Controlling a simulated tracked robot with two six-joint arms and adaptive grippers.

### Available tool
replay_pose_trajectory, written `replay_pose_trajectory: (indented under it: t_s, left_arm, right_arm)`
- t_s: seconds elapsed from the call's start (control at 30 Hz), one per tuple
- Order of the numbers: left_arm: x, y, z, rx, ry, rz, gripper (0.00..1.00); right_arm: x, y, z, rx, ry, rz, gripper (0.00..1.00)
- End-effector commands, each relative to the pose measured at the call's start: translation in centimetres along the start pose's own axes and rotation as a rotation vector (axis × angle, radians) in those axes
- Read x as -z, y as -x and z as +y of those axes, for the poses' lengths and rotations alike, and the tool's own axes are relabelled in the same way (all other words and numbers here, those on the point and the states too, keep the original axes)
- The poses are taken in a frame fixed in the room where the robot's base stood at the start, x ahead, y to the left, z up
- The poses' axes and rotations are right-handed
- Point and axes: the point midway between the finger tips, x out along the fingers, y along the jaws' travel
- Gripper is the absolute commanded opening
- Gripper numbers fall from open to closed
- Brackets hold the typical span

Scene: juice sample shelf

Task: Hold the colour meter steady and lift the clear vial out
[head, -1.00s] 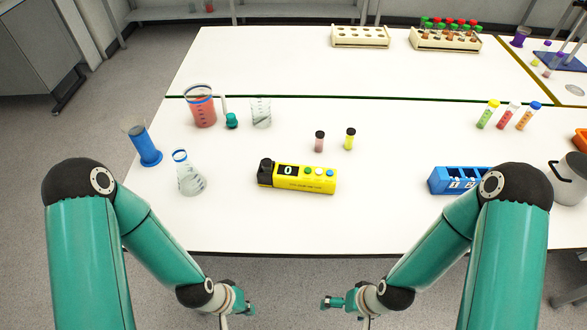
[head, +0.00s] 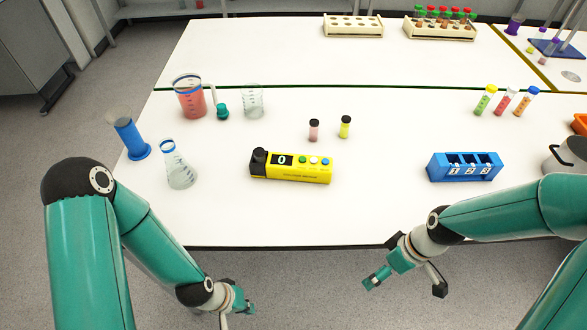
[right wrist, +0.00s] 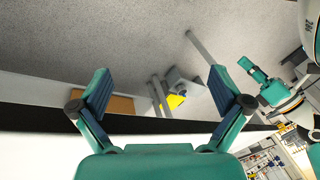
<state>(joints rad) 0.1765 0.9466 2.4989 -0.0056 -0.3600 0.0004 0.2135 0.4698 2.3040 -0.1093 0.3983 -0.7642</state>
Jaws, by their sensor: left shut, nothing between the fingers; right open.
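The yellow colour meter (head: 305,179) lies on the near table, with a display reading 0, several coloured buttons and a black part (head: 258,162) at its left end. I cannot make out a clear vial; whether one sits in the black part cannot be told. Behind the meter stand a pink vial (head: 314,131) and a yellow vial (head: 345,127), both dark-capped. My left gripper (head: 243,301) is shut and empty, off the table's front edge, below the meter. My right gripper (head: 405,284) is open and empty, also in front of the edge; its spread fingers show in the right wrist view (right wrist: 160,92).
A blue numbered rack (head: 465,178) stands right of the meter, with a metal pot (head: 572,157) beyond. A flask (head: 178,170), blue cylinder (head: 130,140), red-filled beaker (head: 190,100) and clear beaker (head: 252,103) stand left.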

Motion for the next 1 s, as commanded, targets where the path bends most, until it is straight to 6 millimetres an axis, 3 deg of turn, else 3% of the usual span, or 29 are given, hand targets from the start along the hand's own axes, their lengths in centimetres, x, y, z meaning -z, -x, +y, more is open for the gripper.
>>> replay_pose_trajectory:
  t_s: [0.03,0.17,0.27,0.33,0.6,1.0]
  left_arm:
    - [0.0,-0.4,-0.1,0.0,0.0,0.0,0.0]
    - [0.0,-0.8,-0.3,0.0,0.0,0.0,0.0]
    - [0.0,-1.2,-0.4,0.0,0.0,0.0,0.0]
    - [0.0,-1.5,-0.5,0.0,0.0,0.0,0.0]
    - [0.0,-2.2,-0.8,0.0,0.0,0.0,0.0]
    - [0.0,-2.9,-1.1,0.0,0.0,0.0,0.0]
  right_arm:
    - [-0.1,1.7,0.7,-0.009,0.068,-0.007,1.0]
    - [-0.5,5.2,1.6,0.004,0.178,-0.039,1.0]
    - [0.4,7.3,2.5,0.037,0.124,-0.041,1.0]
    - [1.9,8.1,3.1,0.08,-0.003,-0.028,1.0]
    - [10.1,7.7,4.6,0.302,-0.656,0.006,1.0]
    - [19.2,6.3,6.0,0.625,-1.357,-0.083,1.0]
